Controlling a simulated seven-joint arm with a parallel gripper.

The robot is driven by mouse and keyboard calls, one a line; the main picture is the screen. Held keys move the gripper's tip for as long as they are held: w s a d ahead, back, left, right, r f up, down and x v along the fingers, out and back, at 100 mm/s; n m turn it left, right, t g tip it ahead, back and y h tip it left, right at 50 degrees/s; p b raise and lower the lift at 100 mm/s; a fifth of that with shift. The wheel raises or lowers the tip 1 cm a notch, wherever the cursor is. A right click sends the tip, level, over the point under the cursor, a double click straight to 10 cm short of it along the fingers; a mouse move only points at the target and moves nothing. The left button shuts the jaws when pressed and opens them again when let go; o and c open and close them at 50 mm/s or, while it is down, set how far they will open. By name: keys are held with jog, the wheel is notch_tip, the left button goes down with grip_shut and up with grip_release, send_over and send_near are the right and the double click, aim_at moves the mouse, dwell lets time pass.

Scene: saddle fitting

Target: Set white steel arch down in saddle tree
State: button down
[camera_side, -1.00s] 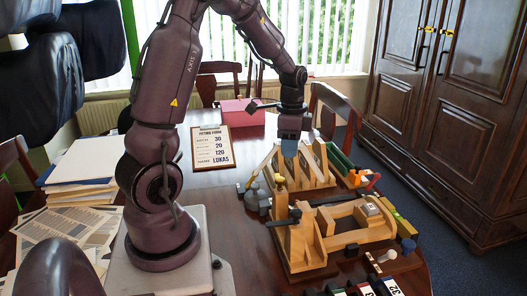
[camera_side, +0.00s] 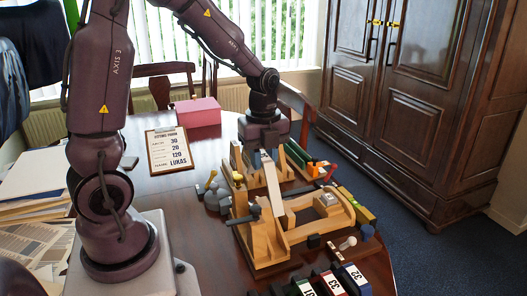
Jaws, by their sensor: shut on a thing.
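The white steel arch (camera_side: 272,183) shows as a pale, narrow strip below my gripper (camera_side: 262,157). My gripper is shut on its upper end and points down. The arch hangs steeply between the wooden rack and the saddle tree. The saddle tree (camera_side: 262,243) is a light wooden frame with an upright end and curved side pieces, on the table in front of the rack. The arch's lower end overlaps the tree in the picture. I cannot tell whether it touches the tree.
A wooden slotted rack (camera_side: 288,172) stands just behind the tree. Grey weights (camera_side: 217,198) are at its left, and a clipboard (camera_side: 169,150) and pink box (camera_side: 197,111) lie farther back. Numbered blocks (camera_side: 331,283) line the front edge.

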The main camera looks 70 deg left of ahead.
send_over(264, 202)
jog(key=shift+f, duration=2.4)
jog(key=shift+f, duration=2.75)
